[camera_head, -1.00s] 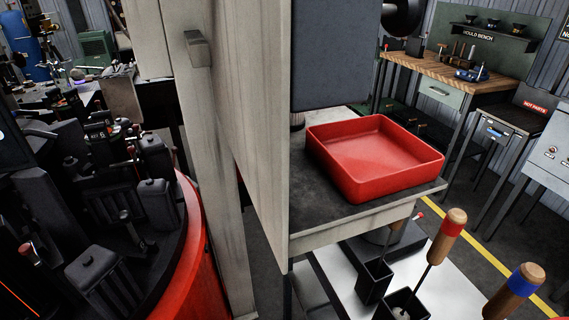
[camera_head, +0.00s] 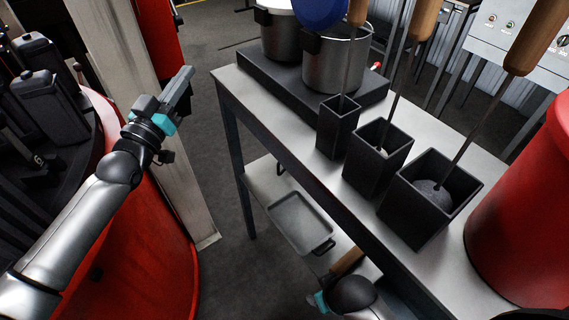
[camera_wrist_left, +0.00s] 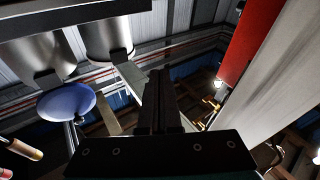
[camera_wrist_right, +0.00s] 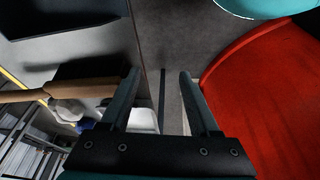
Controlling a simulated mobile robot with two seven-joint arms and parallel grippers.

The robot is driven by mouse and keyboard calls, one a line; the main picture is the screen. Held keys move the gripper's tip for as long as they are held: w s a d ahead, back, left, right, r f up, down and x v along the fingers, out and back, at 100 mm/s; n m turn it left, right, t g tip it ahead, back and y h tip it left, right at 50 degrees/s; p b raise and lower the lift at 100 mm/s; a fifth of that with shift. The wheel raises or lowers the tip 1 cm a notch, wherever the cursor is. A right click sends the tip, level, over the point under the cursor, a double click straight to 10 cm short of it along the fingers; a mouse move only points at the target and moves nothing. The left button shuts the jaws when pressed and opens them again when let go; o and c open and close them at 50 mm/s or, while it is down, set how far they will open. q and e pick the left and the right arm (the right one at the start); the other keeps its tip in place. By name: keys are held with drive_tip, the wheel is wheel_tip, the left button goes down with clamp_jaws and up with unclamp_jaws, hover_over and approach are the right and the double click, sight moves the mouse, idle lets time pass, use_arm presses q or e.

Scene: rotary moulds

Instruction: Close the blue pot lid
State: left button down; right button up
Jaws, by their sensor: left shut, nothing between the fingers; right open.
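The blue lid (camera_head: 318,12) stands raised and tilted above a grey metal pot (camera_head: 335,68) at the top of the head view, whose mouth shows open. The lid also shows as a blue disc in the left wrist view (camera_wrist_left: 67,102), beside the pots. My left gripper (camera_head: 184,88) is shut and empty, in the air left of the cart, well apart from the pot and lid. My right gripper (camera_wrist_right: 157,74) is open and empty in the right wrist view; in the head view only part of its arm shows at the bottom edge.
A second pot (camera_head: 280,35) stands on the same dark hot plate (camera_head: 262,78). Several black square holders (camera_head: 338,128) with wooden-handled ladles line the cart top (camera_head: 300,145). A red drum (camera_head: 530,215) stands at right. A pale post (camera_head: 135,95) and red rotary base are at left.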

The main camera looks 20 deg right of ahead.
use_arm(q)
drive_tip(key=s+d+r+m+g+h+b, duration=0.3)
drive_tip(key=s+r+m+g+h+b, duration=0.1)
drive_tip(key=s+r+h, duration=0.25)
drive_tip(key=s+d+r+m+g+h+b, duration=0.3)
drive_tip(key=s+d+r+m+h+b, duration=0.15)
drive_tip(key=s+r, duration=0.25)
use_arm(e)
wheel_tip(320, 180, up, 5)
drive_tip(key=t, duration=0.1)
use_arm(q)
drive_tip(key=d+f+p+x, duration=0.1)
drive_tip(key=x, duration=1.1)
drive_tip(key=shift+w+d+f+n+p, duration=0.2)
drive_tip(key=shift+w+f+n+p, duration=0.1)
drive_tip(key=shift+w+n+p, duration=0.1)
use_arm(e)
drive_tip(key=x, duration=0.4)
drive_tip(key=shift+s+d+f, duration=0.1)
drive_tip(key=shift+s+f, duration=0.05)
drive_tip(key=shift+s, duration=0.25)
